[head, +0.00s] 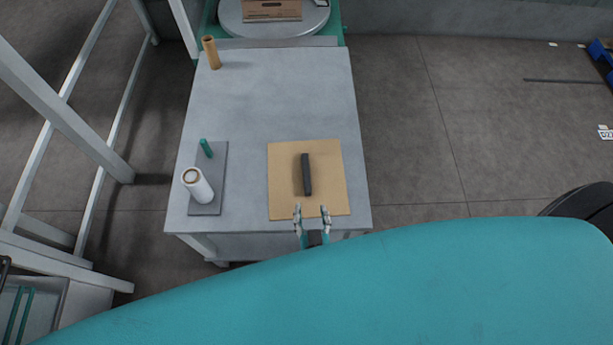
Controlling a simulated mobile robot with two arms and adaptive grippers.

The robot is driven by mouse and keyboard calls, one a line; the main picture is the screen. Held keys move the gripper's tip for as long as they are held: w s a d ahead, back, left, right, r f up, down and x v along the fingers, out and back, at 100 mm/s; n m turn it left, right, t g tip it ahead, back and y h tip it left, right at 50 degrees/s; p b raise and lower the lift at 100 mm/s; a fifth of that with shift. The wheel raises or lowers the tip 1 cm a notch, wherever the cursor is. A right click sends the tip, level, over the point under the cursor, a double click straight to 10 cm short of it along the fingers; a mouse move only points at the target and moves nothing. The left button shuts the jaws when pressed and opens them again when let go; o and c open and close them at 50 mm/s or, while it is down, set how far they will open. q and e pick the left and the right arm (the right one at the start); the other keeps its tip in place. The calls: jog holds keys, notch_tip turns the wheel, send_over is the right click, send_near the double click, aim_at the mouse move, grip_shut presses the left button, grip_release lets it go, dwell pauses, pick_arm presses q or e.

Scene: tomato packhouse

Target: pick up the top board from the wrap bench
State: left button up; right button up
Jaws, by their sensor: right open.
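The wrap bench (270,90) is a grey table seen from above. A tan, square board (285,200) lies flat near its front right; I cannot tell whether others lie under it. A dark bar (306,174) lies on the board, running front to back. My right gripper (312,211) is open and empty at the board's front edge, its fingertips pointing toward the bar and short of it. I cannot tell its height above the board. My left gripper is not in view.
Left on the bench, a dark grey plate (218,175) carries a white roll (197,185) and a green peg (206,148). Behind is a round turntable (275,27) with a cardboard box (272,10). The bench's middle is clear.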

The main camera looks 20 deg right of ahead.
jog(key=b, duration=0.5)
send_near(307, 172)
jog(key=x, duration=0.3)
jog(key=shift+a+r, duration=0.1)
jog(key=shift+a, duration=0.05)
jog(key=b+x, duration=0.4)
jog(key=shift+w+f, duration=0.15)
jog(key=shift+f, duration=0.25)
jog(key=shift+w+d+b, duration=0.2)
jog(key=shift+w+b, duration=0.1)
jog(key=shift+w, duration=0.15)
grip_shut()
